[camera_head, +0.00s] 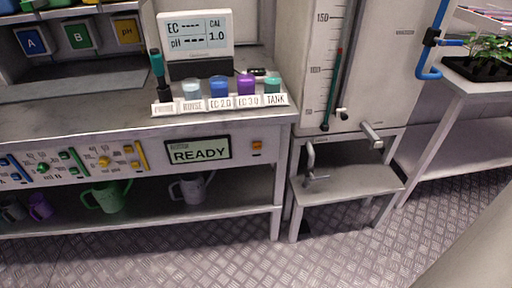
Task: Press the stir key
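The front panel (60,187) of the bench carries several small coloured controls: blue at the left, then a green key (42,168), a yellow key (103,162) and a yellow lever-like part (140,156). A small orange key (257,146) sits alone right of a display (198,150) that reads READY. The lettering by the keys is too small to read, so I cannot tell which one is the stir key. My gripper is not in view.
On the bench stand a meter (197,37) and a row of cups labelled RINSE, EC 2.0, EC 3.0 and TANK. Jugs, one green (107,196), stand on the shelf below. A tank (330,60) with a tap and a low stand (347,181) are at the right. The floor in front is clear.

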